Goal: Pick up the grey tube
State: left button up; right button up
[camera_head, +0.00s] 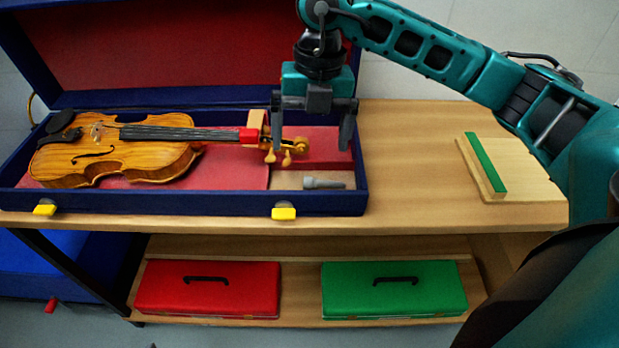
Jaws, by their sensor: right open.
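The grey tube (324,183) is small and lies on its side in the front right compartment of the open blue violin case (190,202). Its wider end points left. My right gripper (312,142) is open and empty, pointing down over the right part of the case. Its fingers are above and behind the tube in the picture, apart from it, with the violin's scroll between them in view. The violin (118,160) lies in the case to the left, its neck reaching right. My left gripper does not show.
The case lid (180,45) stands open at the back. A wooden board with a green strip (484,163) lies on the right of the bench (410,150). Bare bench top lies between them. A red box (208,298) and a green box (393,298) sit on the shelf below.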

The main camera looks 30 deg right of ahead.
jog(key=d+m+h, duration=0.1)
jog(key=d, duration=0.2)
jog(key=b, duration=0.1)
send_over(322, 181)
notch_tip(322, 181, down, 6)
jog(key=shift+a+r, duration=0.1)
jog(key=shift+r, duration=0.05)
jog(key=shift+f+b, duration=0.5)
jog(key=shift+f, duration=2.6)
jog(key=c, duration=0.8)
